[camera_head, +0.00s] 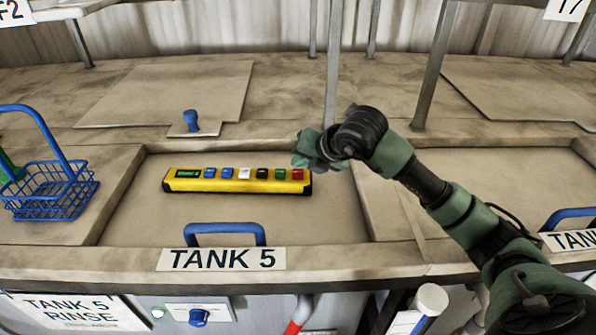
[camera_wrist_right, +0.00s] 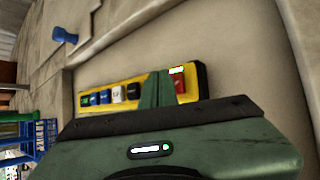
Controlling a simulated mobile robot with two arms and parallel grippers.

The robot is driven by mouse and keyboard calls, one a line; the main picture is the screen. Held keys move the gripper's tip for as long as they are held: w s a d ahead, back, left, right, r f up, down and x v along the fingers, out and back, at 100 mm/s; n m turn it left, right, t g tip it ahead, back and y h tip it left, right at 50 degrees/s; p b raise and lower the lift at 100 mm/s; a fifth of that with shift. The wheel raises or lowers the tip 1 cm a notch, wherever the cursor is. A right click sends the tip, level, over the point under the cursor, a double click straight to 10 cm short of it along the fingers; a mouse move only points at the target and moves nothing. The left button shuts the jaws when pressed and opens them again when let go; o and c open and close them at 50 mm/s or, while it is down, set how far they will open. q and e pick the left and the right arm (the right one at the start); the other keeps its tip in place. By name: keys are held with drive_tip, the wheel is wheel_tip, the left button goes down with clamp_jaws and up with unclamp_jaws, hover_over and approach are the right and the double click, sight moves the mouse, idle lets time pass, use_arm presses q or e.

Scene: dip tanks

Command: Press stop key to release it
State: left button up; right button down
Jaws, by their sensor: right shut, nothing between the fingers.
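A yellow control box (camera_head: 237,186) with black ends lies on the Tank 5 lid. It has a green display at its left end and a row of coloured keys. The red key (camera_head: 297,174) at the right end looks like the stop key, though its label is too small to read. My right gripper (camera_head: 307,158) is shut and empty, just above and behind the red key. In the right wrist view the box (camera_wrist_right: 130,91) shows beyond the fingers (camera_wrist_right: 157,90), and the red key (camera_wrist_right: 179,84) is beside the fingertips, partly hidden. I cannot tell whether they touch. My left gripper is out of view.
The Tank 5 lid (camera_head: 330,225) has a blue handle (camera_head: 225,227) in front of the box. A blue wire basket (camera_head: 50,190) stands at the left. A blue knob (camera_head: 191,118) is behind the box, and a metal post (camera_head: 333,70) rises behind my gripper.

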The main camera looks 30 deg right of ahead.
sight(300, 175)
drive_tip(key=shift+r+p, duration=1.35)
drive_tip(key=shift+r, duration=1.2)
